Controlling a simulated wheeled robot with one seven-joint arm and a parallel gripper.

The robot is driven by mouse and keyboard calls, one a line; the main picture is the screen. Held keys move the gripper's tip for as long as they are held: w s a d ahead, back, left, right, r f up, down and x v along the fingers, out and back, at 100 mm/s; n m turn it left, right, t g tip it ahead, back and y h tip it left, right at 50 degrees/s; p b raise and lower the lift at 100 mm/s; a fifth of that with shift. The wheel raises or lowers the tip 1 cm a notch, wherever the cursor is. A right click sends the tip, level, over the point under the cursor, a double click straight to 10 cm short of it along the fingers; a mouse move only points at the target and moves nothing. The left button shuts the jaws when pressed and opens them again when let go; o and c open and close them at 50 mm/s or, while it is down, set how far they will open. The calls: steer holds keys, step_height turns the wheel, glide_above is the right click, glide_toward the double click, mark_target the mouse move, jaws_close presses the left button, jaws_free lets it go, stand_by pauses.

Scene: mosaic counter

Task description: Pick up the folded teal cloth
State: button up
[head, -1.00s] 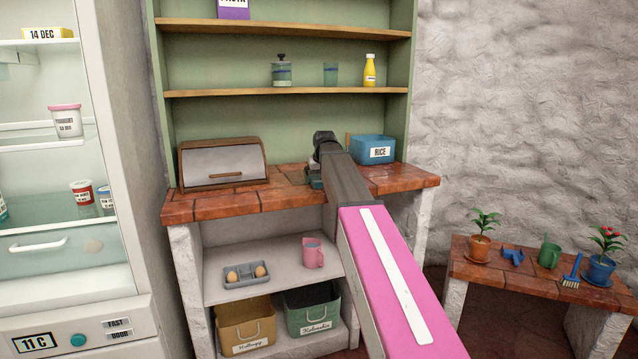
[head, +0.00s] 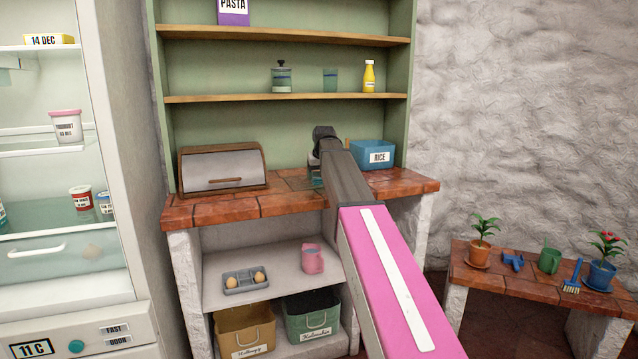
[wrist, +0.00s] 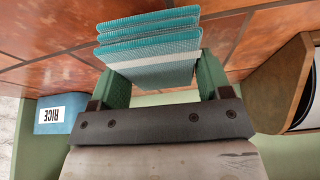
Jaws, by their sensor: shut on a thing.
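The folded teal cloth (wrist: 150,48) shows in the wrist view as a thick stack of layers with a pale stripe across it. My gripper (wrist: 161,76) has its two green fingers on either side of the cloth and is shut on it. In the head view my gripper (head: 316,172) is over the brick-tiled counter between the bread box and the rice bin. My arm hides most of the cloth there. The cloth appears held just above the counter, though the gap is hard to see.
The bread box (head: 222,168) stands left on the counter (head: 240,203), and the blue rice bin (head: 376,154) stands close on the right. The rice bin also shows in the wrist view (wrist: 62,114). A shelf (head: 285,98) with a jar, glass and bottle runs above.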

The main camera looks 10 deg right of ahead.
steer(key=s+a+r, duration=0.6)
steer(key=a+r, duration=0.1)
steer(key=a, duration=0.3)
steer(key=shift+r, duration=0.15)
